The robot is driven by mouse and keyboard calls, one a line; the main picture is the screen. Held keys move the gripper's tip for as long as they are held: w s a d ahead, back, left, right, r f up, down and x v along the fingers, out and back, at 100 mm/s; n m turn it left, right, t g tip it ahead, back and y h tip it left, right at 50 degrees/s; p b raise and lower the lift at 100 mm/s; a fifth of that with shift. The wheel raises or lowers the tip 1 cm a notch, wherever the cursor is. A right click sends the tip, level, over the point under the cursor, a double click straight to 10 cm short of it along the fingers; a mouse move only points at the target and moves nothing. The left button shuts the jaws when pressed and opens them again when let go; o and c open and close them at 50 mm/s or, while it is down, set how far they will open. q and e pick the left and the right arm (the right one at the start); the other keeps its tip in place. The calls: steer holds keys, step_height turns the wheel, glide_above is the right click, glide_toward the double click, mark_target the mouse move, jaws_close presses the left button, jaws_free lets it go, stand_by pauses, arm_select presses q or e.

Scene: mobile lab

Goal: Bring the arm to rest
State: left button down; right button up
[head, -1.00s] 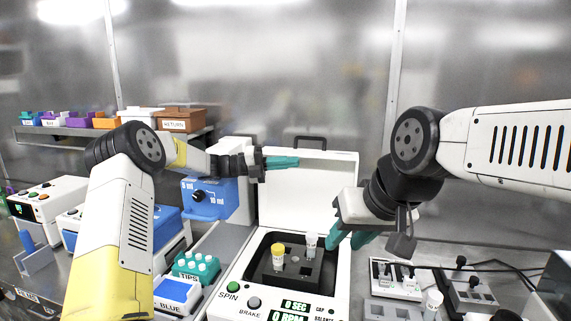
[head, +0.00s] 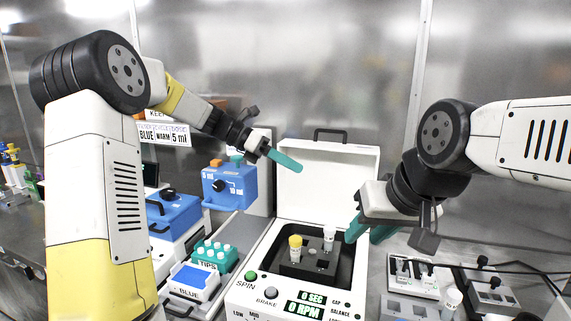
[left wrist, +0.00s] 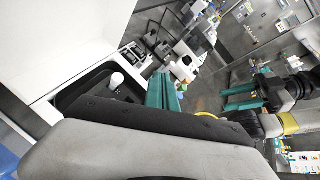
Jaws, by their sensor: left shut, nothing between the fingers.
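My left gripper (head: 284,161) is shut and empty. Its teal fingers are in front of the open white lid of the centrifuge (head: 327,188), above and apart from the machine's bowl. In the left wrist view its shut teal fingers (left wrist: 162,92) show beside the lid. My right gripper (head: 369,232) hangs at the right of the centrifuge bowl, its teal fingers pointing down-left and apart from each other. I see nothing between them. A yellow-capped tube (head: 295,250) and a white-capped tube (head: 328,239) stand upright in the bowl.
A blue 5 ml box (head: 230,187) stands left of the lid. A teal tips rack (head: 215,256) and a blue-topped block (head: 194,281) are left of the centrifuge. Racks (head: 420,280) and a loose white-capped vial (head: 452,300) are at the right, near black cables.

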arm_select(q)
steer(key=s+a+f+m+t+y, duration=0.1)
steer(key=s+a+m+t+y, duration=0.1)
steer(key=s+a+m, duration=0.3)
steer(key=s+a+f+m+t+y, duration=0.1)
steer(key=s+a+m+t+y, duration=0.2)
steer(key=s+m, duration=0.7)
steer(key=s+a+f+m+t+y, duration=0.1)
steer(key=s+a+m+y, duration=0.4)
steer(key=s, duration=0.5)
steer(key=shift+a+m+t, duration=0.7)
steer(key=shift+a+m, duration=0.6)
steer(key=shift+a, duration=0.25)
steer(key=shift+s, duration=0.1)
